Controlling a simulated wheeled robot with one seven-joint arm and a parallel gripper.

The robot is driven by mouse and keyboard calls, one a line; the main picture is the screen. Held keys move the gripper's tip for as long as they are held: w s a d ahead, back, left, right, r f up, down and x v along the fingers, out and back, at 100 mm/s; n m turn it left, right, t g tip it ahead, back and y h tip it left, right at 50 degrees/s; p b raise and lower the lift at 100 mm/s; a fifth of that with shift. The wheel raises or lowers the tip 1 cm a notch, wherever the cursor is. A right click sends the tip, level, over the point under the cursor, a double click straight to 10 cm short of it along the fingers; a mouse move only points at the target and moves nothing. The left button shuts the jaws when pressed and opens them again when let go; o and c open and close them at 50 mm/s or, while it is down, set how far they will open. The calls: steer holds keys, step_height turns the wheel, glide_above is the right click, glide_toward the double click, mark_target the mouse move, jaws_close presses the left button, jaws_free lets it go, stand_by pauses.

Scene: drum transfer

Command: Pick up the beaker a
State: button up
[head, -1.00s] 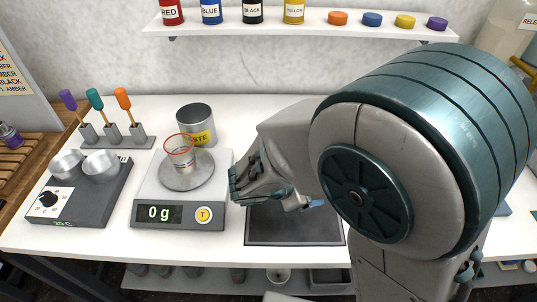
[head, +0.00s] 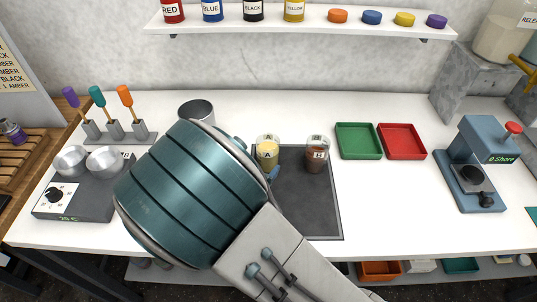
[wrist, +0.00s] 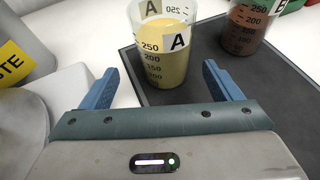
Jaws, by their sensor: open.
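Beaker a (head: 267,152) is clear, holds yellow liquid and carries an "A" label. It stands upright at the left part of the dark mat (head: 305,218). In the wrist view, beaker a (wrist: 160,65) lies just ahead of my gripper (wrist: 161,74), roughly centred across the gap between its blue fingers. My gripper is open and empty, and I see no contact with the beaker. In the head view my arm hides most of the gripper; a bit of blue finger shows beside the beaker's lower part.
Beaker B (head: 317,153), with brown liquid, stands right of beaker a; it also shows in the wrist view (wrist: 246,32). A waste can (head: 196,110) is to the left. Green (head: 358,155) and red (head: 402,156) trays lie to the right. My arm hides the scale.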

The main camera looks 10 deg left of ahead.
mark_target(264, 159)
steer(key=shift+d+r+p+x, duration=0.15)
steer(key=shift+p+x, duration=0.15)
steer(key=shift+x, duration=1.2)
steer(key=shift+d+r+p+x, duration=0.15)
steer(key=shift+p+x, duration=0.15)
steer(key=shift+x, duration=1.15)
steer(key=shift+w, duration=0.1)
steer(key=shift+c, duration=0.4)
steer(key=c, duration=1.2)
steer(key=shift+o, duration=0.2)
steer(key=shift+r, duration=0.25)
